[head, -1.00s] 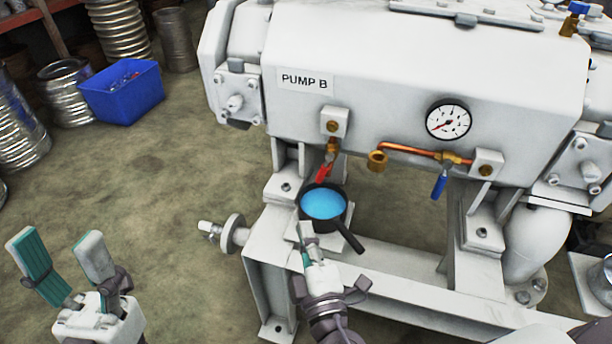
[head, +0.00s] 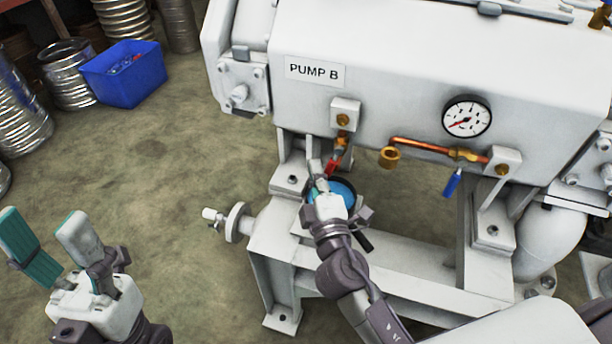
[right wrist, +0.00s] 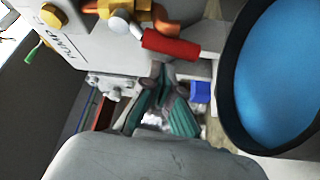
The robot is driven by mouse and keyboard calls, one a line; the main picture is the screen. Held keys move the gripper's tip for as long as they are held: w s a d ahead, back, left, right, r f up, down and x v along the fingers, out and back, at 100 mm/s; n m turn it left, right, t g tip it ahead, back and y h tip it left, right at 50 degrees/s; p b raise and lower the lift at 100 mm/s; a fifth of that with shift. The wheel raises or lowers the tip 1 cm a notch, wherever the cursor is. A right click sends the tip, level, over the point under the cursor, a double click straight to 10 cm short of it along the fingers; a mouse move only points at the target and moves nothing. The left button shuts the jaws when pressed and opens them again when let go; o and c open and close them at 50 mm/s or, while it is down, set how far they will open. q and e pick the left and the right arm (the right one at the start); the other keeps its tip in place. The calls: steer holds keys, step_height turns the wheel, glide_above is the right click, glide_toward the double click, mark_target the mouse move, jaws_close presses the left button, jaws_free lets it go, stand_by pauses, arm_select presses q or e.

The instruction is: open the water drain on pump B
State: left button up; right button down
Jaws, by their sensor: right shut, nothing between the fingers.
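Pump B (head: 400,65) is a white machine with a label reading PUMP B. Under the label, a small brass drain valve carries a red handle (head: 335,165) that hangs down, tilted to the lower left. A dark pan with blue inside (head: 344,190) sits below the valve on the frame. My right gripper (head: 317,172) is shut and empty, just left of the red handle and partly over the pan. In the right wrist view, the red handle (right wrist: 170,45) lies just beyond the fingertips, and the pan (right wrist: 275,80) is at right. My left gripper (head: 45,228) is open and empty, away from the pump.
A blue-handled valve (head: 452,183) on a copper pipe and a pressure gauge (head: 466,117) are to the right. A blue bin (head: 125,75) and metal coils stand at the back left.

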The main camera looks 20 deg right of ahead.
steer(key=shift+s+d+f, duration=0.15)
steer(key=shift+s+d, duration=0.1)
steer(key=shift+d, duration=0.3)
